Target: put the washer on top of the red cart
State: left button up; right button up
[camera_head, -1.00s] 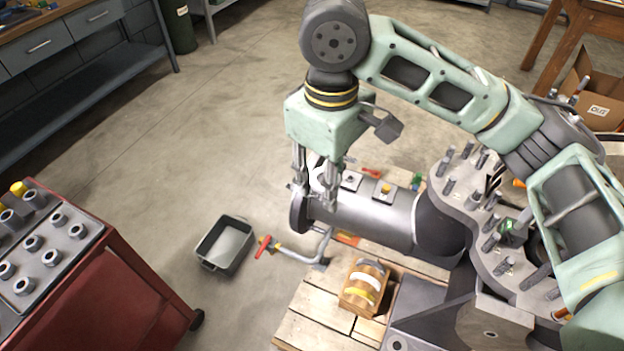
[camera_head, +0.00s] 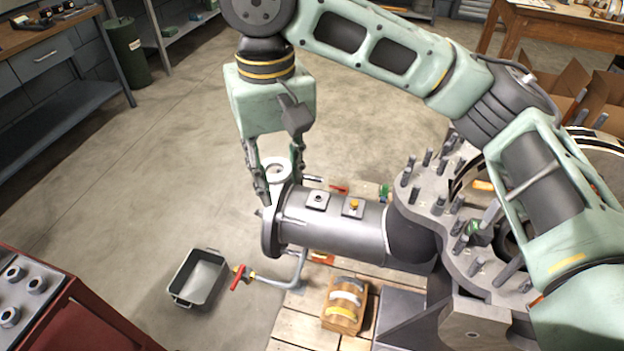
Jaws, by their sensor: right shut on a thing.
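The washer (camera_head: 268,177) is a pale grey ring, seen in the head view between the fingers of my right gripper (camera_head: 277,178). The gripper points down and is shut on it. In the picture they overlap the flanged left end of the grey pipe (camera_head: 340,224); I cannot tell how far apart they are. The red cart (camera_head: 92,318) stands at the lower left, partly cut off by the frame. Its grey top (camera_head: 48,287) carries several metal rings or sockets. My left gripper is out of view.
A grey bin (camera_head: 201,279) sits on the floor between cart and pipe. A red-handled valve (camera_head: 238,277) juts out from below the pipe. A wooden block with rings (camera_head: 345,304) lies on the pallet (camera_head: 300,325). The left floor is clear.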

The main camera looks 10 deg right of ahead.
jog(key=w+a+m, duration=0.1)
jog(key=w+a, duration=0.2)
jog(key=a, duration=0.1)
jog(key=s+d+f+n, duration=0.1)
jog(key=d+f+n, duration=0.1)
jog(key=f+n, duration=0.3)
jog(key=s+d+f+n, duration=0.2)
jog(key=f+n, duration=0.3)
jog(key=n, duration=0.6)
jog(key=shift+d+n, duration=0.3)
jog(key=shift+d, duration=0.4)
jog(key=s+d+f+m, duration=0.2)
jog(key=s+d+m, duration=0.1)
jog(key=d+m, duration=0.4)
jog(key=s+d+f+m, duration=0.3)
jog(key=d+m, duration=0.4)
jog(key=m, duration=0.3)
jog(key=shift+s, duration=0.65)
